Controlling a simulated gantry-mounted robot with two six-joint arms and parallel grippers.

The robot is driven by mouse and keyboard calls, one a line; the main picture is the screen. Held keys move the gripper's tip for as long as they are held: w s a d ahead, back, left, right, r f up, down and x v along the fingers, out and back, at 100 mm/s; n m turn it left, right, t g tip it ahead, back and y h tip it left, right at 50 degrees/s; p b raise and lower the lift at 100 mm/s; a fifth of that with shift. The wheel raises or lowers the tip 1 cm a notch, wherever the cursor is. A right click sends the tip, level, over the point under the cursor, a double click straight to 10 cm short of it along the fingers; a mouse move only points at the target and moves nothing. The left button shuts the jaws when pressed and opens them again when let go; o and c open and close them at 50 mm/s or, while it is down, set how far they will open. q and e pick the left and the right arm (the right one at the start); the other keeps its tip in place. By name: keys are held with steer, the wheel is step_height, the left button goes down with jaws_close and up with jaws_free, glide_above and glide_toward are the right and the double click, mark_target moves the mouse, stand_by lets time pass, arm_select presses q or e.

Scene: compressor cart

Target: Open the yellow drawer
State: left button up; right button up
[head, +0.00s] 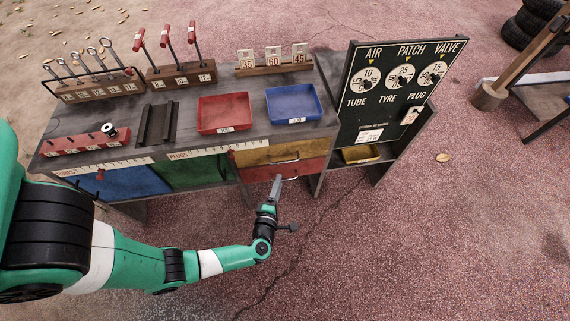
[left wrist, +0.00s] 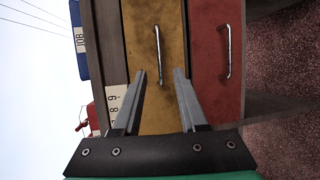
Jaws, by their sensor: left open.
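The yellow drawer (head: 262,156) is in the front of the workbench, right of the middle, and looks shut. Its metal bar handle (head: 284,160) shows in the head view. In the left wrist view the yellow drawer (left wrist: 150,95) stands upright in the picture, with its handle (left wrist: 158,55) ahead of and between my fingertips. My left gripper (head: 275,182) is in front of the drawers, apart from the handle. In the left wrist view its fingers (left wrist: 160,75) are open and empty. My right gripper is not in view.
A red drawer (head: 301,168) with its own handle lies just below the yellow one. Blue (head: 140,183) and green (head: 190,174) panels are to the left. Red (head: 226,113) and blue (head: 293,103) trays stand on the bench top. The floor in front is clear.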

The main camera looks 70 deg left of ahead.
mark_target(285, 162)
arm_select(q)
steer(key=b+x, duration=0.4)
steer(key=x, duration=0.6)
steer(key=shift+w+a+b, duration=0.3)
steer(key=shift+b, duration=0.05)
jaws_close()
stand_by(0.8)
